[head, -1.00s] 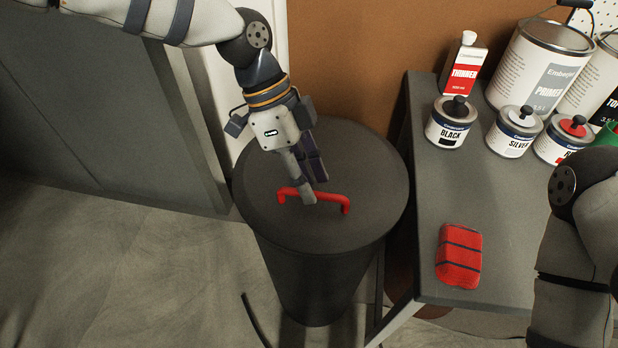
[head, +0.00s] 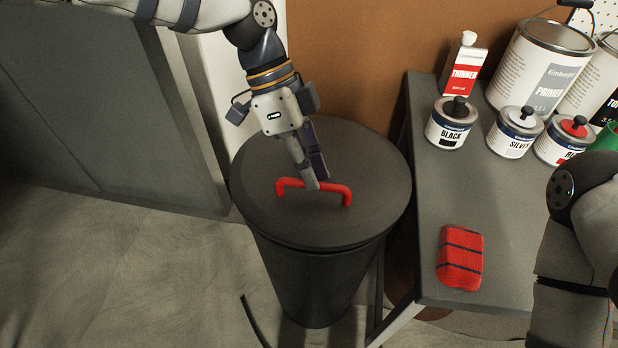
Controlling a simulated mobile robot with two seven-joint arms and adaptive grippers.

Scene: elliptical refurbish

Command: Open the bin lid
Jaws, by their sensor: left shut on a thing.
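The dark grey round bin (head: 310,285) stands on the floor in the middle of the head view. Its flat lid (head: 262,222) lies on top, and a thin gap shows under the lid's front rim. A red bar handle (head: 335,189) is fixed across the lid. My left gripper (head: 314,182) comes down from above and is shut on the middle of the handle. The fingers hide a small part of the handle. My right arm shows at the right edge, but its gripper is out of view.
A grey bench (head: 455,200) stands right of the bin, with a red block (head: 460,257) banded in black near its front. Paint cans (head: 452,122) and a thinner bottle (head: 463,68) stand at its back. A grey cabinet (head: 100,110) is on the left. Floor in front is clear.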

